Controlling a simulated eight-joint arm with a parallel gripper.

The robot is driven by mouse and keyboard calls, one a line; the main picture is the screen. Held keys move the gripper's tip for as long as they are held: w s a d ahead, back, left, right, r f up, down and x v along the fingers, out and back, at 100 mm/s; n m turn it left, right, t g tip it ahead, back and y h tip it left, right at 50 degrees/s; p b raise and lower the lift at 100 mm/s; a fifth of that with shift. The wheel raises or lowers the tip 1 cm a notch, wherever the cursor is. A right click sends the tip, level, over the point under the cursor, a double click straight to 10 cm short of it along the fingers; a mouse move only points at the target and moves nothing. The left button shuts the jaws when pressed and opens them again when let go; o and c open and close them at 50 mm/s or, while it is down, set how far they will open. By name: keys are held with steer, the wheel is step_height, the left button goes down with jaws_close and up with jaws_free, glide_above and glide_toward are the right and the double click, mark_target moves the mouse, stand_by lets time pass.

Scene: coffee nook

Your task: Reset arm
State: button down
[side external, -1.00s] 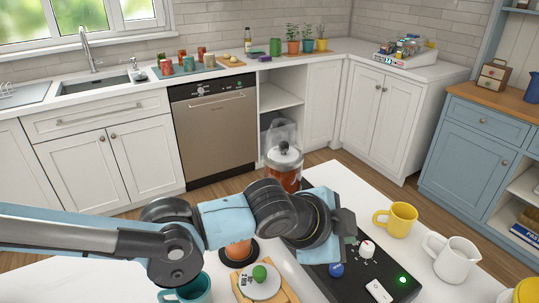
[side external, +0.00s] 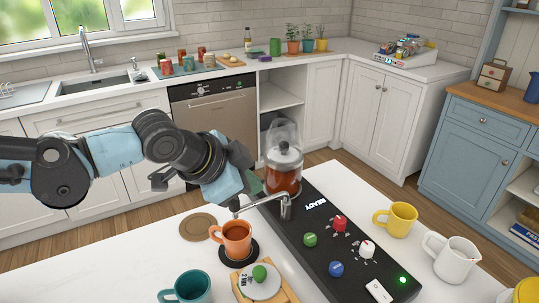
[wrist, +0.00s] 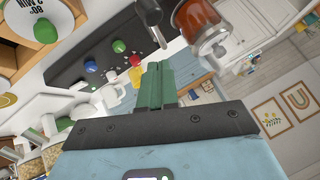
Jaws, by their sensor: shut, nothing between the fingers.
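My gripper (wrist: 157,70) is shut and empty, its two green fingers together in the wrist view. In the side view my gripper (side external: 254,186) hangs in the air just left of the coffee machine's clear container (side external: 283,178) of reddish-brown liquid, partly hidden behind my wrist. The black machine (side external: 335,243) has a red, a white, a green and a blue knob, a lit green light and a metal spout. An orange mug (side external: 236,238) with brown contents stands upright on a black round pad near the spout.
A yellow mug (side external: 397,219) and white pitcher (side external: 452,257) stand right of the machine. The floor beyond is open.

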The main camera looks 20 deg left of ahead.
steer(key=s+a+r+n+y, duration=0.1)
steer(key=s+a+n, duration=0.15)
steer(key=a, duration=0.55)
steer(key=s+a+n+y, duration=0.1)
steer(key=a+n, duration=0.2)
steer(key=a, duration=0.5)
steer(key=s+a+f+n+y, duration=0.2)
steer(key=s+a+f+n, duration=0.2)
steer(key=s+a, duration=0.6)
steer(key=a+n, duration=0.2)
steer(key=shift+a+g, duration=0.3)
steer(key=shift+a, duration=0.05)
steer(key=shift+n, duration=0.25)
stand_by(1.0)
